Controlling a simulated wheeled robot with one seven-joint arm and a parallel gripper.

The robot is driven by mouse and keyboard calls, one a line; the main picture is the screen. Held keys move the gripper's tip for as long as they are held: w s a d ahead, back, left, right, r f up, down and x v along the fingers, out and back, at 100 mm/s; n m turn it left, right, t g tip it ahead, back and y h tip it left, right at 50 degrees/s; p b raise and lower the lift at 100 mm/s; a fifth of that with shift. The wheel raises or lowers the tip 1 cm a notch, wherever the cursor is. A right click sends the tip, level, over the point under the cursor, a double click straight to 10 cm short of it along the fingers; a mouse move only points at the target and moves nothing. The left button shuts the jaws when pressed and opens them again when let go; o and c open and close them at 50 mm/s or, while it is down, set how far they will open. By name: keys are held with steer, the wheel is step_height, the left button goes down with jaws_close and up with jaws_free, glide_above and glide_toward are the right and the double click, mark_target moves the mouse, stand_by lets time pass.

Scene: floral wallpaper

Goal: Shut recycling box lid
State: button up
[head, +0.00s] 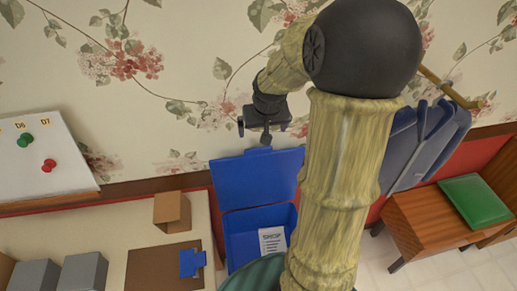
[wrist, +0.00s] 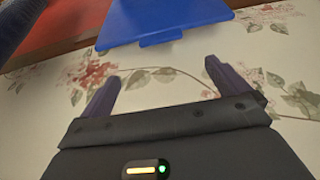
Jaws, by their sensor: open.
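The blue recycling box (head: 240,240) stands low against the wall, with a white paper (head: 272,241) inside. Its blue lid (head: 250,180) is raised and leans back towards the wall. The lid also shows at the top of the wrist view (wrist: 165,18), with a small tab on its near edge. My gripper (head: 262,140) is above the lid's upper edge in the head view, close to the wallpaper. In the wrist view my gripper's two dark fingers (wrist: 160,85) are spread with nothing between them, apart from the lid. My arm hides part of the box's right side.
A table with a clipboard (head: 150,268), a cardboard box (head: 172,211) and grey boxes (head: 84,271) is at the left. A folded blue chair-like object (head: 425,140) and a wooden bench with a green cushion (head: 474,199) are at the right. The wall is close behind the lid.

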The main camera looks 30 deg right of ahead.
mark_target(258, 149)
steer(key=x, duration=1.6)
steer(key=shift+c, duration=0.4)
steer(key=c, duration=1)
steer(key=shift+b, duration=0.35)
